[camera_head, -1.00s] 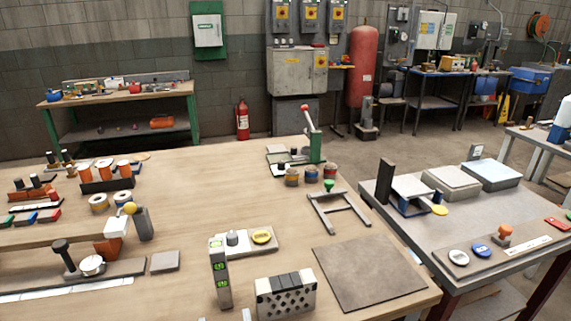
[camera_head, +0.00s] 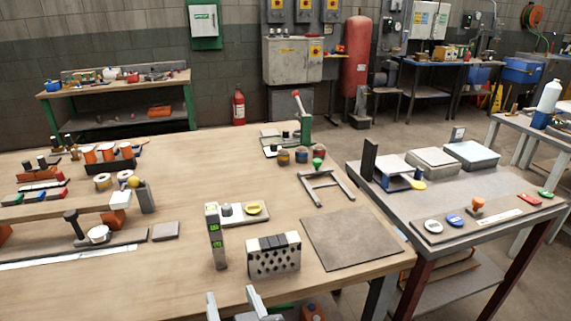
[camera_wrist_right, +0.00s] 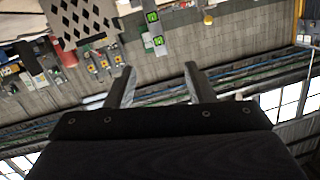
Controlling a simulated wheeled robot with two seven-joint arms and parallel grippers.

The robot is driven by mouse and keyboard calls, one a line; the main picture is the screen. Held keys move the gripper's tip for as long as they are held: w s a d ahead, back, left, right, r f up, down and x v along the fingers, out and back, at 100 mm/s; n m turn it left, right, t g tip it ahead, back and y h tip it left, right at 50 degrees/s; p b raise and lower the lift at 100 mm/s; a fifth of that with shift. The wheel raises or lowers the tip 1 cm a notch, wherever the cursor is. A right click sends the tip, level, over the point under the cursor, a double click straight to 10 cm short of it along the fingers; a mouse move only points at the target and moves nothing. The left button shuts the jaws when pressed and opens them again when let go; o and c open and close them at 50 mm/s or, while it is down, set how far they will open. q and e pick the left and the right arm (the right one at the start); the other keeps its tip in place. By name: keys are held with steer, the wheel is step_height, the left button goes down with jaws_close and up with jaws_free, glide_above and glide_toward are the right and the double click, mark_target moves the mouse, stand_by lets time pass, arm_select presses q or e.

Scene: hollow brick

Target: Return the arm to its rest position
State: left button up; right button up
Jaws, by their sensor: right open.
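The hollow brick (camera_head: 273,262), a grey block with dark diamond-shaped holes, stands near the front edge of the wooden table (camera_head: 190,272). A face with the same dark diamonds shows at the upper left of the right wrist view (camera_wrist_right: 84,22). My right gripper (camera_head: 234,300) is at the bottom edge of the head view, in front of the table and apart from the brick. Its two fingers are spread and empty, as the right wrist view also shows (camera_wrist_right: 159,68). My left gripper is not in view.
A grey post with green displays (camera_head: 216,240) stands just left of the brick. A flat brown mat (camera_head: 355,243) lies to its right. A grey-topped table (camera_head: 400,205) stands further right, across a gap. Bare wood lies left of the post.

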steer(key=w+d+m+g+y, duration=0.1)
steer(key=w+d+g+y, duration=0.3)
steer(key=d, duration=0.7)
steer(key=s+d+f+m+g+h, duration=0.2)
steer(key=s+d+f+g+h, duration=0.15)
steer(key=s+d, duration=0.4)
steer(key=s+d+f+m+g+h, duration=0.1)
steer(key=s+d+f+g+h, duration=0.25)
steer(key=d, duration=0.65)
step_height(320, 180, up, 12)
steer(key=s+t+p, duration=0.1)
steer(key=p, duration=1.1)
steer(key=shift+s+f+t+p, duration=0.2)
steer(key=shift+s+t+p, duration=0.1)
steer(key=shift+d, duration=0.1)
